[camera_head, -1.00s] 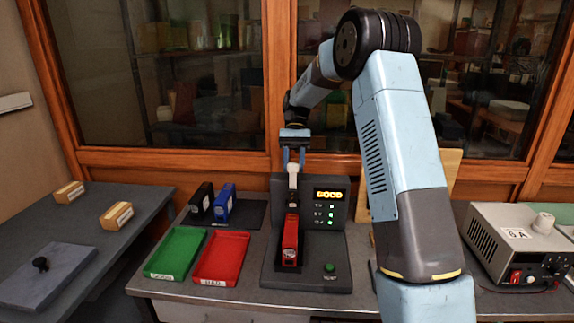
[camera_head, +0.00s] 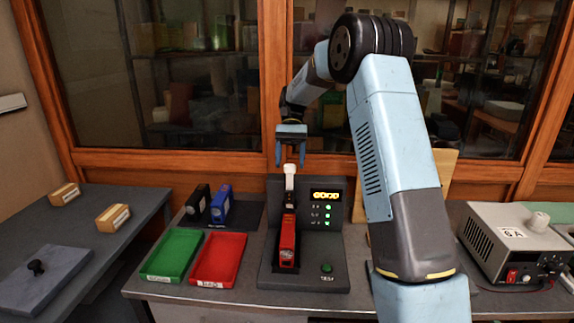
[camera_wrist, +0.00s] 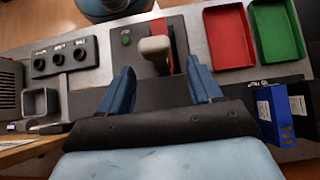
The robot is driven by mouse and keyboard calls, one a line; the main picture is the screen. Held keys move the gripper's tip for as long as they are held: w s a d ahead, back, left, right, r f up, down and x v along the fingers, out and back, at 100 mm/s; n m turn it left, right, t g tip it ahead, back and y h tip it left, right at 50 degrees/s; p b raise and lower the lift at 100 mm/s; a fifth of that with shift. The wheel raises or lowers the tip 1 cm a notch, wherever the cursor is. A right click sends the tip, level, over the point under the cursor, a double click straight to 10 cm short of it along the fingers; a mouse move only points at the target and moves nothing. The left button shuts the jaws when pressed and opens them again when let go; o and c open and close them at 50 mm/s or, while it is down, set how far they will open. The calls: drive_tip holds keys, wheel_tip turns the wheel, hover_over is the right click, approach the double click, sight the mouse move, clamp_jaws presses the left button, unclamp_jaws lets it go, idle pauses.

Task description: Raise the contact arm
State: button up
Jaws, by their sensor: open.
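The contact arm shows as a white-tipped lever (camera_head: 290,172) standing upright at the back of the dark test fixture (camera_head: 262,270). A red module (camera_head: 287,240) sits in the fixture in front of it. In the wrist view the lever's pale handle (camera_wrist: 155,48) lies between and beyond my fingertips. My gripper (camera_head: 291,160) is open and empty, with its blue fingers just above the handle and apart from it. The wrist view also shows both fingers (camera_wrist: 160,78) spread wide. The lever's lower end is hard to make out.
A lit display panel (camera_head: 326,196) stands right of the lever. Green (camera_head: 172,255) and red (camera_head: 218,260) trays lie left of the fixture, with black (camera_head: 198,200) and blue (camera_head: 221,204) modules behind. A grey power supply (camera_head: 500,250) stands at right.

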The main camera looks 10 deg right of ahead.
drive_tip(key=v, duration=0.5)
drive_tip(key=shift+w+d+r, duration=0.1)
drive_tip(key=shift+w+r, duration=0.05)
drive_tip(key=shift+w, duration=0.2)
drive_tip(key=shift+s, duration=0.1)
drive_tip(key=s+d+r+n+t+h, duration=0.1)
drive_tip(key=s+r+t, duration=0.35)
drive_tip(key=s, duration=0.55)
drive_tip(key=s+d+r+t, duration=0.1)
drive_tip(key=s+r+t, duration=0.2)
drive_tip(key=s+r, duration=0.5)
drive_tip(key=s+d+f+n+t, duration=0.1)
drive_tip(key=s+f+t, duration=0.2)
drive_tip(key=s, duration=0.7)
drive_tip(key=s+d+f+n+t+h, duration=0.1)
drive_tip(key=s+d+f+t, duration=0.1)
drive_tip(key=s, duration=0.9)
wheel_tip(320, 180, down, 2)
drive_tip(key=shift+d+f+t, duration=0.1)
drive_tip(key=shift+d+t, duration=0.15)
drive_tip(key=shift+t, duration=0.5)
